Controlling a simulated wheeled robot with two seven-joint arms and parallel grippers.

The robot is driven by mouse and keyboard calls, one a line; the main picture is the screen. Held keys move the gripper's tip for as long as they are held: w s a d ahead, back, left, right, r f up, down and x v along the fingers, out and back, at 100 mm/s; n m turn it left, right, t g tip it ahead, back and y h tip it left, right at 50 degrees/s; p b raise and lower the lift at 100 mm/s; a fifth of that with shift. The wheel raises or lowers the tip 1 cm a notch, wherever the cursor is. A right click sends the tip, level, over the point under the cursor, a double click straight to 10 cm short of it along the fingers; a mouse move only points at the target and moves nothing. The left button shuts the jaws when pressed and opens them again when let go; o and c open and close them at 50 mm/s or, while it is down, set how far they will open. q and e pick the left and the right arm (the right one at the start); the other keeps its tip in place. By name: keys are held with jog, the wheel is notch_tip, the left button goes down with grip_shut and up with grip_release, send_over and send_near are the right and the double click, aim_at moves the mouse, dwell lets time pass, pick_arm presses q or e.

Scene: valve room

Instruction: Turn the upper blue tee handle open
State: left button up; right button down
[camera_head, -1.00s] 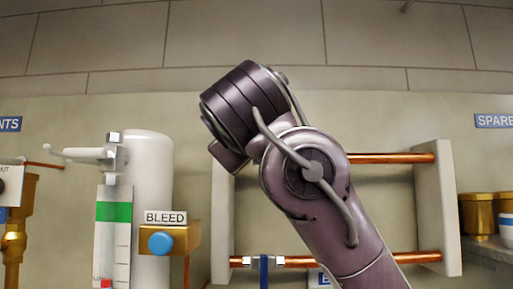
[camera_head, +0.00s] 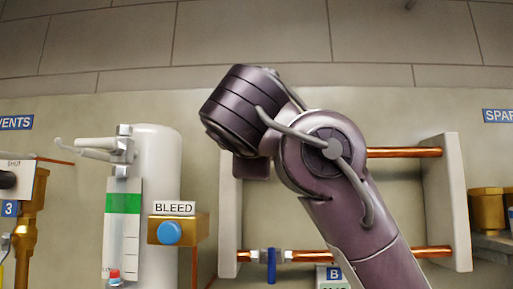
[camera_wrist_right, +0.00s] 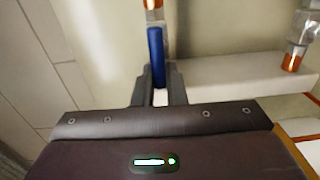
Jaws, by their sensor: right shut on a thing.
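In the right wrist view a slim blue handle (camera_wrist_right: 156,55) stands between the two dark fingers of my right gripper (camera_wrist_right: 158,80), which is shut on it. A copper pipe end with a pale fitting shows just above the handle. In the head view my right arm covers the middle of the upper copper pipe (camera_head: 404,152), so this handle and my right gripper are hidden there. Another blue handle (camera_head: 270,265) hangs upright on the lower copper pipe (camera_head: 315,256). My left gripper is in neither view.
Pale uprights (camera_head: 455,205) hold both pipes. To the left are a brass block with a blue knob (camera_head: 169,232) under a BLEED label (camera_head: 174,207), and a white cylinder (camera_head: 158,165). Brass fittings (camera_head: 487,208) stand at the far right.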

jog(key=shift+f+n, duration=0.15)
jog(key=shift+n, duration=0.15)
jog(key=c, duration=1.5)
grip_release()
jog(key=s+b, duration=0.4)
jog(key=s, duration=0.3)
jog(key=shift+s, duration=0.35)
jog(key=shift+a, duration=0.1)
